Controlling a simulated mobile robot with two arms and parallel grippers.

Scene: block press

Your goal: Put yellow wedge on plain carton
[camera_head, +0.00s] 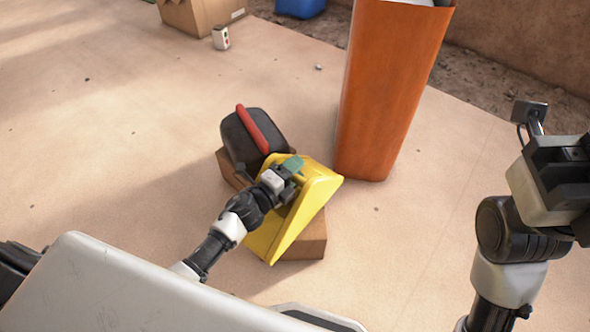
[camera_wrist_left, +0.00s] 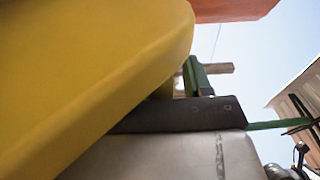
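The yellow wedge (camera_head: 285,232) is in the middle of the head view, tilted over a brown box (camera_head: 312,240) that looks like a plain carton. Whether it rests on the box or hangs just above is unclear. My left gripper (camera_head: 293,167) is at the wedge's upper part, its green fingertips touching or very close to it. In the left wrist view the wedge (camera_wrist_left: 80,80) fills the left side, beside a green finger (camera_wrist_left: 195,76). The grip itself is hidden. My right arm is at the right edge of the head view, its fingers not clearly visible.
A dark grey object with a red handle (camera_head: 258,129) sits at the brown box's far left end. A tall orange bin (camera_head: 388,90) stands just behind right. Another cardboard box (camera_head: 205,14), a small white item (camera_head: 221,38) and a blue container (camera_head: 300,7) are far back. The left floor is clear.

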